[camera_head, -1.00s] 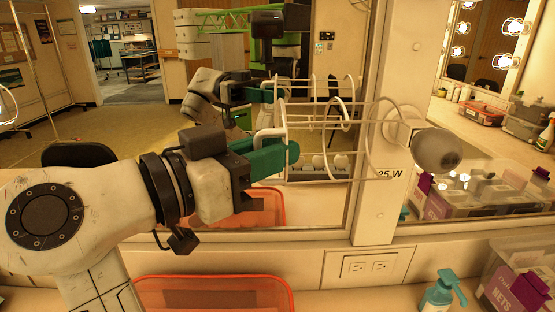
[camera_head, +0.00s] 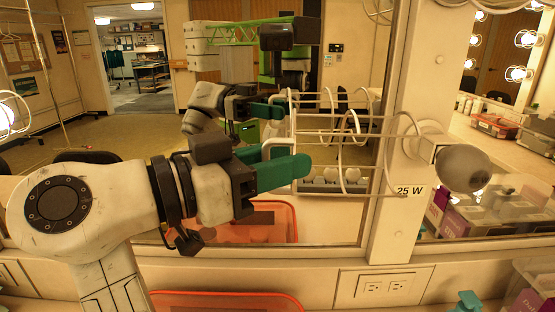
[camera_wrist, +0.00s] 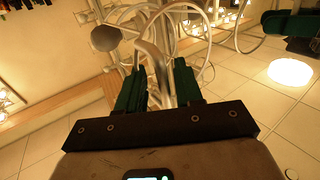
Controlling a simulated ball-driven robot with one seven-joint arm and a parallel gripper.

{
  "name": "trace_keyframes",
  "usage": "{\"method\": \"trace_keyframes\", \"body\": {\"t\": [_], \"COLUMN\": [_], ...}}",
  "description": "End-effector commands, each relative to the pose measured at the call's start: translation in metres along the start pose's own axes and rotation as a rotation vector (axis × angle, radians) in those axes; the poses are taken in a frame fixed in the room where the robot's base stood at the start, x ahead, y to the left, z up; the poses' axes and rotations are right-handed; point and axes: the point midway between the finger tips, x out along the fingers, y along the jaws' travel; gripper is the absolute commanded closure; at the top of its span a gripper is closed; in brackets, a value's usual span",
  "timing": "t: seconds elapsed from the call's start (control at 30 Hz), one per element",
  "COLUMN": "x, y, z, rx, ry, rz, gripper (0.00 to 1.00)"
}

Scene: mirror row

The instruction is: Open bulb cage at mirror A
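The pale wire bulb cage (camera_head: 350,138) is swung out to the left of the lamp post, lying sideways in front of the mirror. The grey bulb (camera_head: 462,167) is exposed on its socket, to the right of the cage. The "25 W" label is on the post below. My gripper (camera_head: 285,165) has green fingers, at the cage's left end by its white handle (camera_head: 283,140). In the wrist view the fingers (camera_wrist: 158,92) are apart, with pale wires seen beyond the gap; whether they touch the handle is unclear. The bulb (camera_wrist: 106,38) shows there too.
The mirror (camera_head: 330,215) behind reflects my arm and the room. An orange-rimmed tray (camera_head: 230,300) lies on the counter below my arm. A teal pump bottle (camera_head: 466,302) and a clear box (camera_head: 530,285) stand at the lower right. A wall outlet (camera_head: 385,287) is below the mirror.

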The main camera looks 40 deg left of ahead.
Motion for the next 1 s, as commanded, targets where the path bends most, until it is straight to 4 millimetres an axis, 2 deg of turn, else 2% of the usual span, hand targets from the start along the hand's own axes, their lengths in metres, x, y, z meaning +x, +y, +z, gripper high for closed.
{"method": "trace_keyframes", "body": {"t": [0.27,0.7,0.83,1.0], "x": [-0.007,-0.085,-0.100,-0.108], "y": [0.000,-0.001,-0.001,-0.001], "z": [0.000,0.001,0.000,0.000], "rx": [0.002,0.001,0.001,0.001], "ry": [0.000,0.000,0.001,0.000], "rz": [0.001,-0.002,-0.001,0.000], "gripper": [0.65,0.65,0.65,0.65]}}
